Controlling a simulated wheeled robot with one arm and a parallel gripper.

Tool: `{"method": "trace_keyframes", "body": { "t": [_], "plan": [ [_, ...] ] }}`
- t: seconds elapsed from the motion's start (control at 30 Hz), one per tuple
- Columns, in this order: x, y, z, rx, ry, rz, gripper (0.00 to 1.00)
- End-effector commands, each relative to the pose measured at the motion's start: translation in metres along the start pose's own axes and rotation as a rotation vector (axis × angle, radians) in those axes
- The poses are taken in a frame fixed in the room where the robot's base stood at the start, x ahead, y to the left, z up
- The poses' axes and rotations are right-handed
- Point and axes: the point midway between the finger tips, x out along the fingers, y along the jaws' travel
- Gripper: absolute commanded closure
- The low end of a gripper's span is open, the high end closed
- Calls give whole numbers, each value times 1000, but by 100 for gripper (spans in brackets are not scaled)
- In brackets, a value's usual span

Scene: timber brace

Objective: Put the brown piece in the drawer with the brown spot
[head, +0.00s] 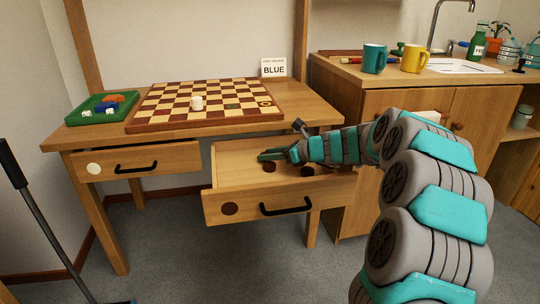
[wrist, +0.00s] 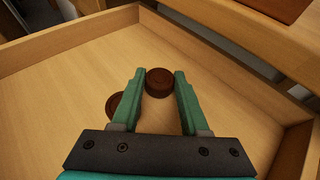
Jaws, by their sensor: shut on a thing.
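A dark brown round piece (wrist: 159,82) sits between the fingertips of my gripper (wrist: 158,74), which is shut on it inside the open drawer. The drawer (head: 225,171) has a brown spot (head: 230,208) and a black handle on its front. In the head view my gripper (head: 265,156) reaches into this drawer from the right, low over its floor. A second brown piece (wrist: 119,105) lies on the drawer floor, partly hidden behind the left finger. I cannot tell whether the held piece touches the floor.
A drawer with a white spot (head: 94,169) is shut at the left. The table above holds a checkerboard (head: 160,107) with a pale piece (head: 197,103), a green tray (head: 78,119) and a "BLUE" card (head: 274,69). A counter with mugs stands at right.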

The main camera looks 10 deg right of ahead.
Motion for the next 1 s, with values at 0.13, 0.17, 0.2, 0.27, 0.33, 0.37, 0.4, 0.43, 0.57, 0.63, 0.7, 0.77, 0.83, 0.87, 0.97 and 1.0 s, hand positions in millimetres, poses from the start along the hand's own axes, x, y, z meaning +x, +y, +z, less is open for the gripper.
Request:
{"method": "trace_keyframes", "body": {
  "t": [0.13, 0.17, 0.2, 0.27, 0.33, 0.37, 0.4, 0.43, 0.57, 0.63, 0.7, 0.77, 0.83, 0.87, 0.97, 1.0],
  "plan": [
    [0, 0, 1, 0, 0, 0, 100],
    [0, 0, 1, 0, -1, 0, 100],
    [0, 0, 0, 0, -1, 0, 100],
    [1, 0, -2, 1, -1, 0, 100],
    [1, 0, -2, 0, -1, 0, 49],
    [0, 0, -2, 0, -1, -1, 46],
    [0, 0, -2, 0, -1, -1, 43],
    [1, 0, -2, 0, -1, -1, 43],
    [0, 0, -2, 0, -1, -1, 43],
    [0, 0, -1, 0, -1, -1, 43],
    [0, -1, 0, -1, 0, -1, 43],
    [-5, -1, 2, 0, -1, -2, 43],
    [-15, -2, 2, 1, -1, -4, 43],
    [-20, -2, 3, 1, -2, -4, 43],
    [-40, -2, 3, 2, -2, -5, 43],
    [-49, -2, 3, 2, -3, -4, 43]
  ]
}}
